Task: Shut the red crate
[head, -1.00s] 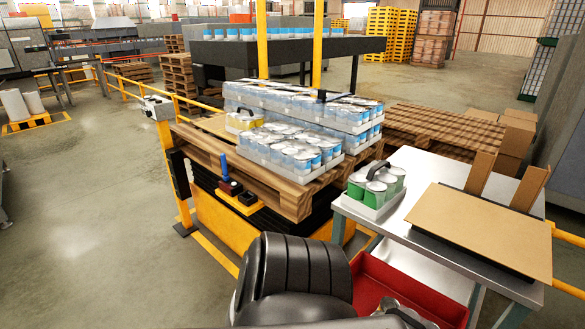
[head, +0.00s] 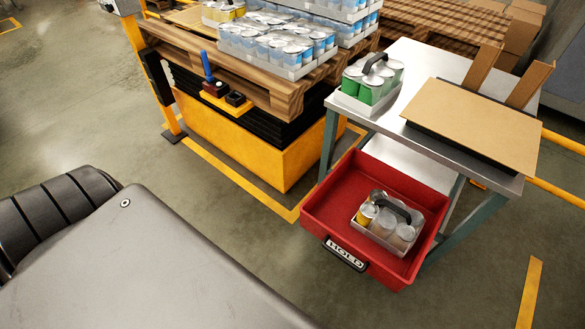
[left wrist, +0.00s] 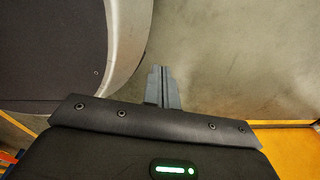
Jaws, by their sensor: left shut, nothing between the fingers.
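The red crate (head: 322,205) is an open-topped drawer labelled HOLD, pulled out below the metal table (head: 425,135). Its black handle (head: 345,254) is on its front wall. My left gripper (left wrist: 162,72) shows in the left wrist view, shut and empty, above bare floor and apart from the crate. It does not show in the head view. My right gripper is not in view.
A pack of green cans (head: 370,82) and a brown board (head: 475,122) are on the table. A wooden pallet (head: 215,62) with can packs stands on a yellow lift (head: 240,135) at the left. Floor before the crate is clear.

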